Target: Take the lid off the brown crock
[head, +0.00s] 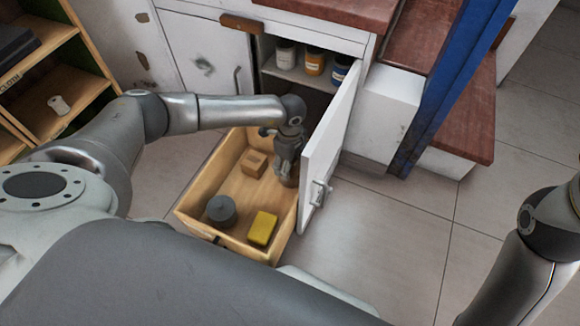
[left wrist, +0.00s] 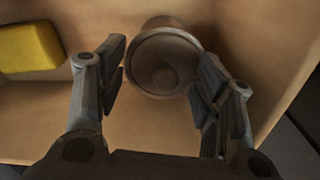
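The brown crock (left wrist: 165,62) stands inside the pulled-out wooden drawer (head: 188,222). In the left wrist view I look down on its round top, with a small round shape in the middle. I cannot tell whether that shape is a lid knob or the crock's inside. In the head view my left gripper mostly hides the crock (head: 289,181). My left gripper (left wrist: 160,75) is open, its fingers on either side of the crock's top. The right finger looks very close to the rim; contact is unclear. My right gripper is out of view.
The drawer also holds a wooden block (head: 254,163), a dark grey round object (head: 221,211) and a yellow block (head: 262,228). An open white cabinet door (head: 326,150) stands close right of my gripper. Several jars (head: 315,62) sit on the shelf behind. Floor is clear at right.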

